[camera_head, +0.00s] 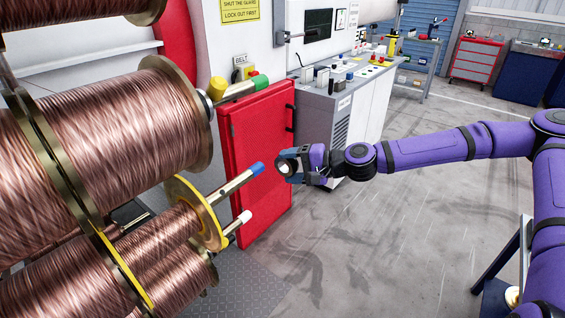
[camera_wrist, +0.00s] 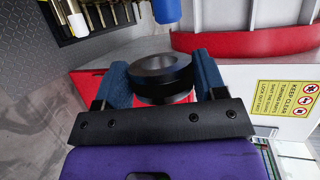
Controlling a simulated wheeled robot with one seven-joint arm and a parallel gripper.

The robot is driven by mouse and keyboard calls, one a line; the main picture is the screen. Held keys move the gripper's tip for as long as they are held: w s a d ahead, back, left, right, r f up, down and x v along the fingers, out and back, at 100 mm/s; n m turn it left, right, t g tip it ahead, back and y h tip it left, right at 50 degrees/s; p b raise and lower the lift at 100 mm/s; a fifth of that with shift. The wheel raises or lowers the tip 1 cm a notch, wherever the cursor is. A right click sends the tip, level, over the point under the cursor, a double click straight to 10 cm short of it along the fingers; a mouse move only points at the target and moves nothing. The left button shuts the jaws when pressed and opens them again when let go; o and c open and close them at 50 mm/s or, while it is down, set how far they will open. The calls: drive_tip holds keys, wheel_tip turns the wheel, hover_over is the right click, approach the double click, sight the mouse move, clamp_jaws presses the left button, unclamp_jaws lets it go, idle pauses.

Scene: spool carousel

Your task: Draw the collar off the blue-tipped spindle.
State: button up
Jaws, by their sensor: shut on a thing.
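The collar (camera_wrist: 162,86) is a dark ring held between the two blue fingers of my gripper (camera_head: 287,163). The gripper is shut on it, with one finger on each side of the ring in the wrist view. The blue-tipped spindle (camera_head: 235,181) sticks out from a copper spool at the lower left in the head view. Its blue tip (camera_head: 257,169) is bare and lies just left of my gripper. The blue tip also shows at the top of the wrist view (camera_wrist: 166,10), beyond the collar and apart from it.
A green-tipped spindle (camera_head: 240,88) is above and a white-tipped one (camera_head: 237,224) below. Large copper spools (camera_head: 140,120) fill the left. A red panel (camera_head: 260,150) stands behind the blue tip. Open floor (camera_head: 380,240) lies below my arm.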

drive_tip(key=s+d, duration=0.4)
drive_tip(key=d, duration=0.1)
drive_tip(key=shift+s+d, duration=0.2)
drive_tip(key=shift+s, duration=0.1)
